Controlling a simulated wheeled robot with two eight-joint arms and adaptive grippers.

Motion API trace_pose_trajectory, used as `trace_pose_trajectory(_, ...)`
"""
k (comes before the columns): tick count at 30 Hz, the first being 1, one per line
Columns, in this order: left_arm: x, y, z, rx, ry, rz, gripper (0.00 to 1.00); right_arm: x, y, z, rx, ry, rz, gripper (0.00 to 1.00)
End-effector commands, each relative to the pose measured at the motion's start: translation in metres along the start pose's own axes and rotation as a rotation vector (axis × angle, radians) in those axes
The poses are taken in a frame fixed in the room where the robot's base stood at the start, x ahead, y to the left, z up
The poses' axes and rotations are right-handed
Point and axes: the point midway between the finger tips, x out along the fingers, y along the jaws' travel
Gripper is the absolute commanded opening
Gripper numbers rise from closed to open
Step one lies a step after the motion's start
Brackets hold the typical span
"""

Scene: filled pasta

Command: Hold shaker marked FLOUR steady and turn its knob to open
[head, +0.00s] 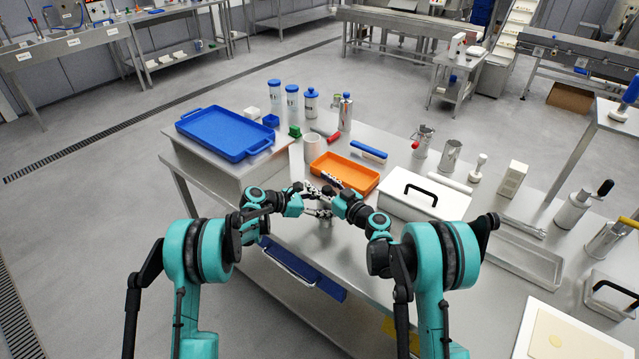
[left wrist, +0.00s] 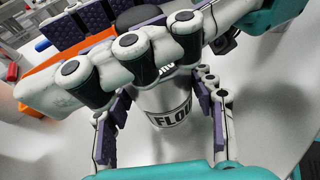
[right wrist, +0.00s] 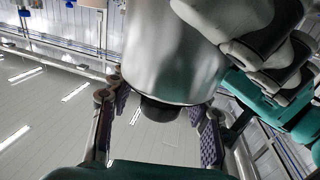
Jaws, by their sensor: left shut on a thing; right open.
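The shaker (left wrist: 168,108) is a pale metal cylinder with a black-on-white band, partly readable as FLOUR, in the left wrist view. My left gripper (left wrist: 163,130) is shut on its body, one finger on each side. In the right wrist view the shaker's metal body (right wrist: 172,55) hangs from the top of the picture, with its dark knob (right wrist: 165,112) at the lower end. My right gripper (right wrist: 158,118) is open, its fingers on either side of the knob with visible gaps. In the head view both hands meet over the table's near edge and mostly hide the shaker.
An orange tray (head: 365,184) lies just behind the hands. A white lidded box (head: 440,207) stands to the right. A blue tray (head: 204,128) sits at the left.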

Motion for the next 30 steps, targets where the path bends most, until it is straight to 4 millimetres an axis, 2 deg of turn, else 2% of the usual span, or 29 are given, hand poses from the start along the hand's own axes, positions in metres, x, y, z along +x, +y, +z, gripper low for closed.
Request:
trace_pose_trajectory(4, 0.0, 0.0002, -0.0003, 0.0, 0.001, 0.0, 0.14, -0.0002, 0.0001, 0.0, 0.0, 0.0, 0.0, 0.45)
trace_pose_trajectory(9, 0.0, 0.0001, -0.0003, 0.0, 0.001, 0.0, 0.14, -0.0004, 0.0001, 0.0, 0.0, 0.0, 0.0, 0.0)
trace_pose_trajectory(21, 0.0, 0.0, -0.0003, 0.0, 0.001, 0.0, 0.14, -0.0004, 0.0003, 0.0001, 0.0, 0.0, -0.007, 0.0)
trace_pose_trajectory(30, 0.0002, -0.0003, -0.0002, 0.0, 0.0, -0.001, 0.14, -0.0008, -0.0042, 0.0001, 0.0, 0.0, -0.134, 0.0)
